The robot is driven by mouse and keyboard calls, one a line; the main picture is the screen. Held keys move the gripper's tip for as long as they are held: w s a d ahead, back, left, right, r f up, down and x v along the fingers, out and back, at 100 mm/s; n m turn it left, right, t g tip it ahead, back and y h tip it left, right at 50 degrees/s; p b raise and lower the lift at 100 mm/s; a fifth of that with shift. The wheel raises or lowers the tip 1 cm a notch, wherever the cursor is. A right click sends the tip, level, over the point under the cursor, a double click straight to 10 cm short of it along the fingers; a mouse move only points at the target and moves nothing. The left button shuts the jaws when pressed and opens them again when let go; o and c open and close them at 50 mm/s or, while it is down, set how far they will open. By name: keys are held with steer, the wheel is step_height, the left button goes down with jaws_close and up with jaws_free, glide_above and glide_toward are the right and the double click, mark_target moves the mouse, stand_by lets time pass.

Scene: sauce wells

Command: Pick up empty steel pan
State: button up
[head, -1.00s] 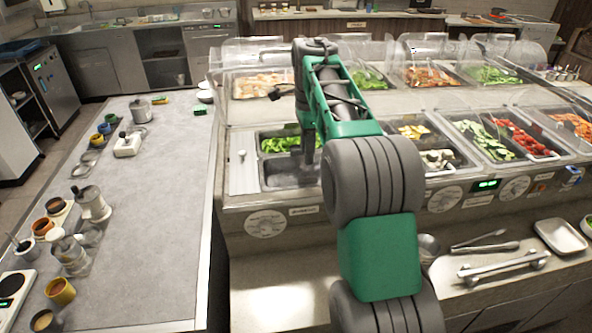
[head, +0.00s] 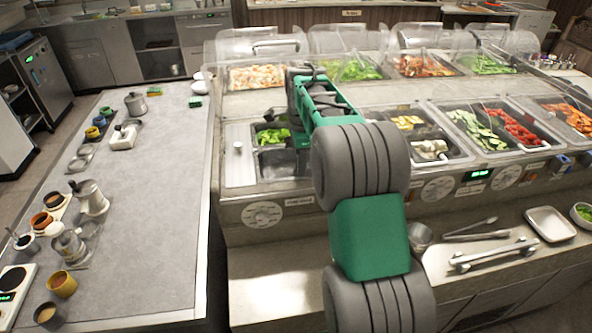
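The empty steel pan (head: 276,166) sits in the front of the left well of the counter, just in front of the green leaf pan (head: 270,137). Its inside looks bare and grey. My arm reaches over the counter from the front, and its far end comes down at the pan's right side. My gripper (head: 303,162) is small and dark there, partly hidden by my own arm links. Whether its fingers are apart or touch the pan cannot be made out. The right part of the pan is covered by my arm.
Clear sneeze guards (head: 262,47) stand above the back row of food. More filled pans (head: 478,130) lie to the right. Tongs (head: 478,231) and a white tray (head: 550,224) lie on the front ledge. The grey table (head: 160,215) at left holds pots and cups along its left side.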

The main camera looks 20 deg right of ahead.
jaws_close()
steer(key=shift+r, duration=0.1)
stand_by(1.1)
step_height(320, 180, up, 10)
steer(key=b, duration=0.1)
steer(key=shift+a, duration=0.1)
stand_by(0.3)
